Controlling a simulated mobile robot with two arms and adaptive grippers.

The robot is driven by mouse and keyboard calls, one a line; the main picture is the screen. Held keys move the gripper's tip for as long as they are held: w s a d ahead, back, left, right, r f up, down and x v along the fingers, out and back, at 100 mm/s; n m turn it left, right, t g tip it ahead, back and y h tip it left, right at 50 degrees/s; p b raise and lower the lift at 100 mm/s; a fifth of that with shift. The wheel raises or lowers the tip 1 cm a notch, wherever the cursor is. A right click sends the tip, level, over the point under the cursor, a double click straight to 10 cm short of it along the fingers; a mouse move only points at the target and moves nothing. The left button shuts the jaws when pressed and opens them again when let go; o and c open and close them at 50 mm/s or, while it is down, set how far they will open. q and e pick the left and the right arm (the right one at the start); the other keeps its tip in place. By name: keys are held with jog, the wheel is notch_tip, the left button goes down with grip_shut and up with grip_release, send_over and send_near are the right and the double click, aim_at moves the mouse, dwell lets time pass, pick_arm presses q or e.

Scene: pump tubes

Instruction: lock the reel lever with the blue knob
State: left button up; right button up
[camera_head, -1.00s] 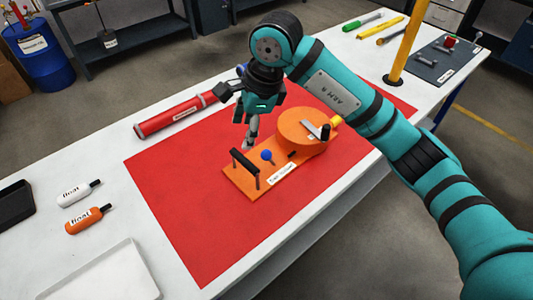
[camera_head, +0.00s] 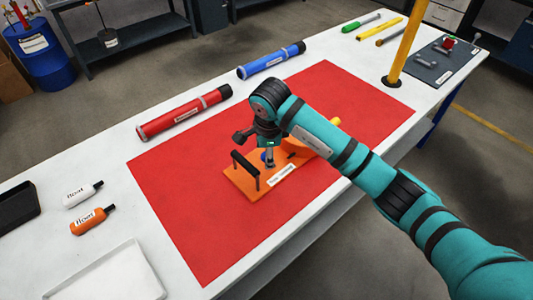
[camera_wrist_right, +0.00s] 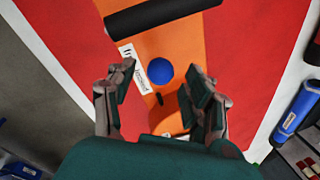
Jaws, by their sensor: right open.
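The blue knob (camera_wrist_right: 159,70) stands on the orange reel base (camera_head: 240,186), which lies on the red mat. My right gripper (camera_wrist_right: 163,80) is open, with its fingers on either side of the knob in the wrist view; I cannot tell whether they touch it. In the head view my right gripper (camera_head: 269,161) is low over the base and partly hides the knob (camera_head: 263,156). A black bar handle (camera_head: 245,163) stands at the base's left end. A small black part (camera_head: 291,155) sits right of the knob. The orange reel is mostly hidden behind my right arm. My left gripper is not in view.
A red tube (camera_head: 184,113) and a blue tube (camera_head: 271,60) lie along the far side of the table. White and orange floats (camera_head: 92,219) lie at left near a white tray (camera_head: 100,278). A yellow post (camera_head: 404,45) stands at right. The red mat (camera_head: 190,220) is otherwise clear.

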jog(key=shift+w+f, duration=0.25)
jog(key=shift+f, duration=1)
grip_shut()
